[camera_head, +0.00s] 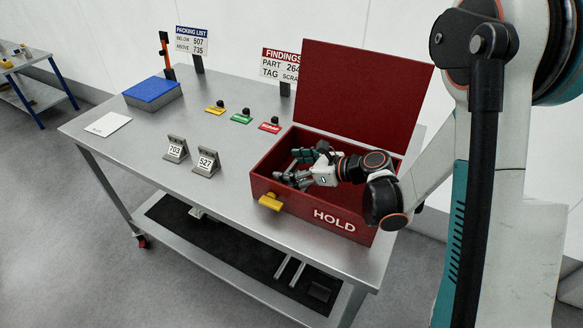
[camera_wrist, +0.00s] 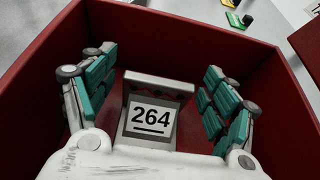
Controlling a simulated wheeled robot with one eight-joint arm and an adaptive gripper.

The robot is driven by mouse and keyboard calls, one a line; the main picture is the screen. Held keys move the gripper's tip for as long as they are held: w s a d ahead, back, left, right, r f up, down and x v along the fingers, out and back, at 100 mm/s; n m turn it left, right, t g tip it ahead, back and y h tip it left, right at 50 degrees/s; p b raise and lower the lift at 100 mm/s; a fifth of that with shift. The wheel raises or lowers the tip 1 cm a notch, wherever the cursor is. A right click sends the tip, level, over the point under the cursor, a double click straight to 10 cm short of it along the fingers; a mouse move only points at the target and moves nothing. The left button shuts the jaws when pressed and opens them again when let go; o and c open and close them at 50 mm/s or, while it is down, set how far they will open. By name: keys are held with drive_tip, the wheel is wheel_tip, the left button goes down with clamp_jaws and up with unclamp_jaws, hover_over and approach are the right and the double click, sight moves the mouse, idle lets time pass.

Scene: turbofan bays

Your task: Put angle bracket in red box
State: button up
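The red box (camera_head: 282,198), marked HOLD, stands at the right end of the table with its lid raised at the back. My gripper (camera_head: 300,168) is inside the box, below the rim. In the wrist view my gripper (camera_wrist: 155,82) is open, its teal-padded fingers spread wide. A grey angle bracket (camera_wrist: 152,117) labelled 264 is between the fingers, with a gap on both sides. The bracket is within the box walls; its lower part is hidden by my gripper's palm. I cannot make it out in the head view.
Two angle brackets, 703 (camera_head: 176,149) and 527 (camera_head: 207,162), stand on the table (camera_head: 150,165) left of the box. Yellow, green and red tags (camera_head: 241,118) lie behind them. A findings sign (camera_head: 281,66) names part 264.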

drive_tip(key=shift+r, duration=0.1)
drive_tip(key=shift+d+r, duration=0.1)
drive_tip(key=shift+r, duration=0.05)
drive_tip(key=p+v, duration=0.3)
drive_tip(key=v, duration=0.8)
drive_tip(key=shift+s+d, duration=0.2)
drive_tip(key=shift+d, duration=0.1)
